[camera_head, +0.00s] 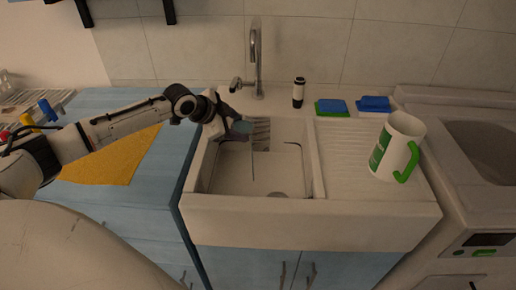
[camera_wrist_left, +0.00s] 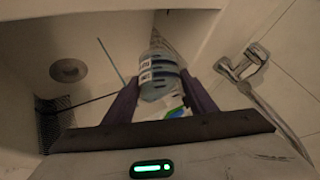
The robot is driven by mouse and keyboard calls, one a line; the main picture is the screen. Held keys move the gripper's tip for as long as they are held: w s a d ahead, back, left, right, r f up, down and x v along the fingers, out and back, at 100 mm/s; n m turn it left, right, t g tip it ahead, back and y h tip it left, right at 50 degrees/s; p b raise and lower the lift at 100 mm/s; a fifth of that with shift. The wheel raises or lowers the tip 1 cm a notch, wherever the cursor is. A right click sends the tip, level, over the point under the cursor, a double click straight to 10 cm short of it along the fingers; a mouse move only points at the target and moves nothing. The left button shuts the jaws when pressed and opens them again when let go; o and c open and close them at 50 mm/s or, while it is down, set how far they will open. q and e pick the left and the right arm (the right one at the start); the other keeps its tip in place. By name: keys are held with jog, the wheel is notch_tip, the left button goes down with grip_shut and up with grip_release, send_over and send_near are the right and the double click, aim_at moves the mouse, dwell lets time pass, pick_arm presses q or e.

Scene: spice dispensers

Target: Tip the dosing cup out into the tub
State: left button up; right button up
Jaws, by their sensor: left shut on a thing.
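My left gripper (camera_head: 234,126) is over the back left part of the white sink basin (camera_head: 228,180), the only tub-like hollow near it. It is shut on a translucent bluish cup (camera_head: 241,128). In the left wrist view the cup (camera_wrist_left: 157,72), with printed markings and dark bands, sits between the dark fingers (camera_wrist_left: 160,95). The fingers hide part of it. I cannot tell its contents or exact tilt. My right gripper is not in view.
A tap (camera_head: 254,65) rises behind the basin. A dark-capped bottle (camera_head: 298,93) and blue-and-green sponges (camera_head: 332,107) stand at the back. A large white mug with a green handle (camera_head: 394,147) stands on the drainboard. A yellow cloth (camera_head: 115,158) lies on the left counter.

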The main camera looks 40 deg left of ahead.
aim_at(250, 122)
pick_arm(q)
jog(key=shift+s+d+r+m+t+y, duration=0.15)
jog(key=shift+d+r+m+y, duration=0.1)
jog(key=shift+d+y, duration=0.2)
jog(key=shift+s+d+r+m+t+y, duration=0.2)
jog(key=shift+d+y, duration=0.15)
jog(key=shift+d, duration=0.2)
dwell(0.8)
jog(key=shift+s+d+r+m+t+y, duration=0.1)
jog(key=shift+d+r+m+t+y, duration=0.2)
jog(key=shift+y, duration=0.2)
dwell(0.7)
jog(key=shift+s+d+r+m+t+y, duration=0.1)
jog(key=shift+d+r+m+t+y, duration=0.1)
jog(key=shift+m+t+y, duration=0.3)
jog(key=shift+d+r+m+t+y, duration=0.15)
jog(key=shift+r+m+y, duration=0.1)
jog(key=shift+y, duration=0.45)
dwell(1.5)
jog(key=shift+t+b, duration=0.3)
jog(key=shift+b, duration=0.15)
jog(key=shift+s+d+r+m+y+b, duration=0.15)
jog(key=shift+m+y+b, duration=0.35)
jog(key=shift+b, duration=0.4)
jog(key=shift+s+d+t+y+b, duration=0.1)
jog(key=shift+d+t+y+b, duration=0.2)
jog(key=shift+d+t+y, duration=0.15)
dwell(0.5)
